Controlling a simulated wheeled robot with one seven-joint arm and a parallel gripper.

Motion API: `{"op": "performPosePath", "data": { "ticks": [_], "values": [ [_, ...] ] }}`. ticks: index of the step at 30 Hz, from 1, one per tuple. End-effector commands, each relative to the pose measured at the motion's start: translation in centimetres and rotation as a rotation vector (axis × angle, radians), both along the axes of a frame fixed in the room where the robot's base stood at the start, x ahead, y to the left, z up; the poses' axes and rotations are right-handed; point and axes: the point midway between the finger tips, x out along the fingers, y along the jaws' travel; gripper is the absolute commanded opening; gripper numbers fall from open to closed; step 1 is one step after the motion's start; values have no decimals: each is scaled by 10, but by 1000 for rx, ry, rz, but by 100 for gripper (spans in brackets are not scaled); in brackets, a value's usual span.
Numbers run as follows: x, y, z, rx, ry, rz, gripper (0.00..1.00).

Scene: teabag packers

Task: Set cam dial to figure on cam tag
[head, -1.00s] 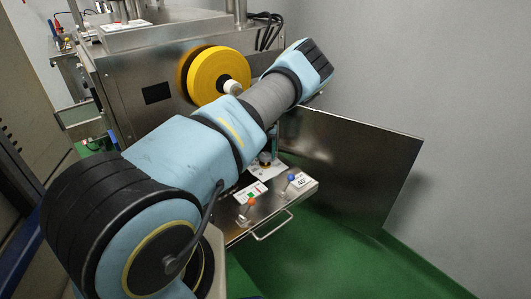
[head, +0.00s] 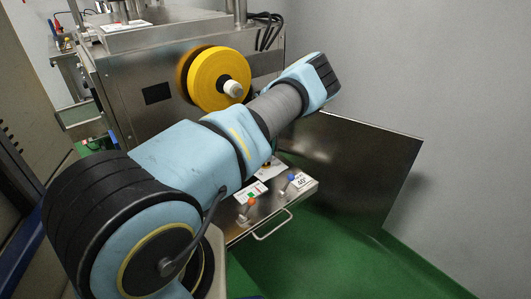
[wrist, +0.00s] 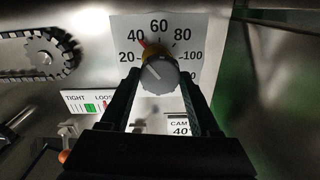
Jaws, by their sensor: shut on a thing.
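My gripper (wrist: 160,82) is shut on the dial, one black finger on each side. The cam tag (wrist: 181,128) below right reads 40; it also shows in the head view (head: 301,181). In the head view my arm hides the gripper and most of the dial.
An orange-knobbed lever (head: 251,202) and a blue-knobbed lever (head: 290,178) stand on the panel near a tight/loose label (wrist: 88,105). A chain sprocket (wrist: 40,55) is left of the dial. A metal door (head: 355,165) stands open at right.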

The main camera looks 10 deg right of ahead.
Motion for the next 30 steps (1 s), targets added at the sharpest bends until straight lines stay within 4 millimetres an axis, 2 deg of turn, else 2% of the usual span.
{"op": "performPosePath", "data": {
  "ticks": [17,18,25,30],
  "values": [
    [0,0,0,-1,-1,28,7],
    [0,0,0,-1,-1,28,67],
    [0,0,0,0,0,28,93],
    [0,0,0,0,0,28,93]
  ]
}}
